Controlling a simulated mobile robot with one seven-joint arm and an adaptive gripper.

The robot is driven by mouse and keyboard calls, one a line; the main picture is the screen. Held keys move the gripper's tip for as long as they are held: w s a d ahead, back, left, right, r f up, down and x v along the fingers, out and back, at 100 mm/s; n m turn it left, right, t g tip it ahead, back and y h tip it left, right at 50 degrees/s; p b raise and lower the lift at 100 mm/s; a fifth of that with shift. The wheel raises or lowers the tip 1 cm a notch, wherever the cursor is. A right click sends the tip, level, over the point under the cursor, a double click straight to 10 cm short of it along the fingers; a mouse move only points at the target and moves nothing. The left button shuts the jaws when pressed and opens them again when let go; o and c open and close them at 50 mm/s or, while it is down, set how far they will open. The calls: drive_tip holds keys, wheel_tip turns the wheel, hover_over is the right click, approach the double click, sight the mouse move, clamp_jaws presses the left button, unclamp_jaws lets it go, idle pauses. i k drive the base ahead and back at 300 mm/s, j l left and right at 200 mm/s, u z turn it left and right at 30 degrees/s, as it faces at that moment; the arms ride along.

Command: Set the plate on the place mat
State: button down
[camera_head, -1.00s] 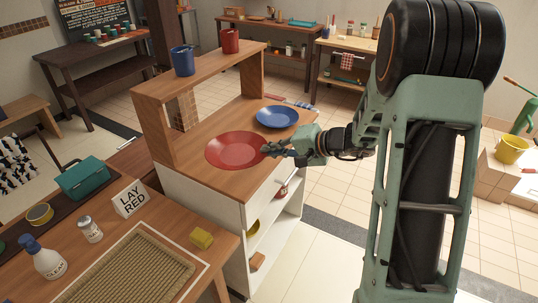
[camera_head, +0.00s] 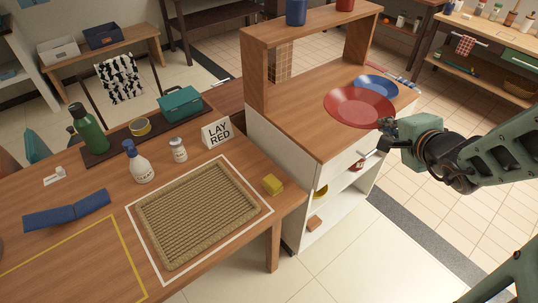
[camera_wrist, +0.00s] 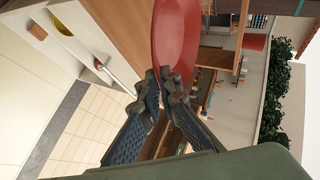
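The red plate (camera_head: 357,106) is held by its near right rim in my gripper (camera_head: 387,125). It appears raised above the wooden cabinet top and partly covers the blue plate (camera_head: 378,86) behind it. In the wrist view, the red plate (camera_wrist: 174,38) shows at a steep angle, with its rim between the fingertips of my gripper (camera_wrist: 165,84). The woven place mat (camera_head: 197,212) lies bare inside a white outline on the table at the lower left, well away from my gripper. A "LAY RED" sign (camera_head: 217,132) stands behind it.
A folded blue cloth (camera_head: 67,210) lies left. The cabinet's raised shelf (camera_head: 300,30) stands behind the plate.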

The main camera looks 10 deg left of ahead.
sight(210, 201)
drive_tip(key=k+j+u, duration=0.1)
drive_tip(key=j+u, duration=0.25)
drive_tip(key=j, duration=0.15)
drive_tip(key=k+j+u, duration=0.1)
drive_tip(key=j+u, duration=0.65)
drive_tip(key=j, duration=0.25)
